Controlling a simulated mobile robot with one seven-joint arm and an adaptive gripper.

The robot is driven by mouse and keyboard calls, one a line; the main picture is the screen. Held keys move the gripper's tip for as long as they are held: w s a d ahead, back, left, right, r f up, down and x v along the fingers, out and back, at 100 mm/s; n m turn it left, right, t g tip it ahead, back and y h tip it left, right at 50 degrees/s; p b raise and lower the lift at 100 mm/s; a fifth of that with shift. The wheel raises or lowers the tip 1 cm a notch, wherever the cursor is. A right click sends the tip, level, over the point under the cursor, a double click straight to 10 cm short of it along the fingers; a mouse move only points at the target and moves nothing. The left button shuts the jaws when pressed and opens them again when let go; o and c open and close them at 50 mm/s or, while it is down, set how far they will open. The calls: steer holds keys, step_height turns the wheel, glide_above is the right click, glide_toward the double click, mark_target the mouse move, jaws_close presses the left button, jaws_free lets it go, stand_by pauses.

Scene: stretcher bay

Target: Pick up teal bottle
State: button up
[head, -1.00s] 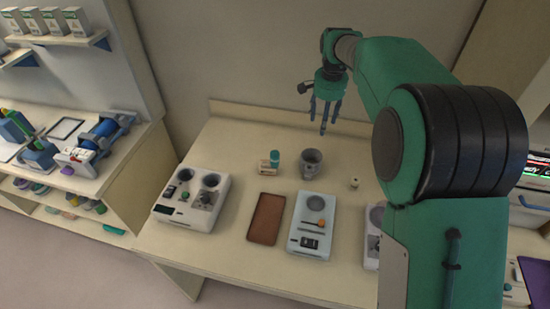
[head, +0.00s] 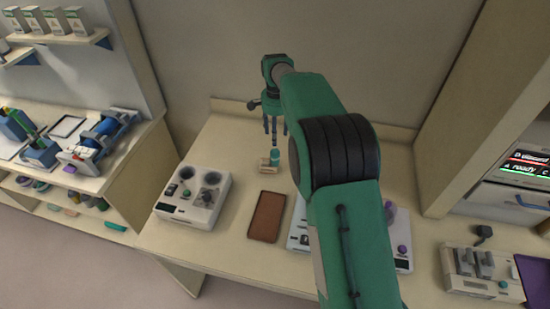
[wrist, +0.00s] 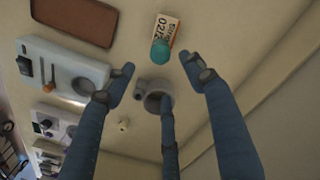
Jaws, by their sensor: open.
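The teal bottle (head: 275,154) stands on the table near the back, touching or right beside a small cream box with an orange band (head: 265,164). In the wrist view the teal bottle (wrist: 160,52) shows from above, in front of the box (wrist: 168,28) with printed writing. My gripper (head: 273,130) is open and empty, its fingers pointing down just above and behind the bottle in the head view. In the wrist view the fingers (wrist: 160,90) are spread, with the bottle beyond their tips. A grey mug (wrist: 153,95) lies between them in that view; my arm hides it in the head view.
A white device with round wells (head: 195,197) stands to the left, and a brown tray (head: 267,217) lies in front of the bottle. A pale device with an orange knob (wrist: 65,75) is partly hidden by my arm in the head view. A wall (head: 300,60) rises behind.

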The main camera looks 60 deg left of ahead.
mark_target(276, 150)
steer(key=shift+f, duration=0.15)
steer(key=shift+f, duration=4.15)
steer(key=shift+f, duration=0.1)
steer(key=shift+s+a+f+p, duration=0.1)
steer(key=shift+f+p, duration=0.25)
steer(key=shift+f, duration=2.15)
jaws_close()
steer(key=shift+r, duration=0.2)
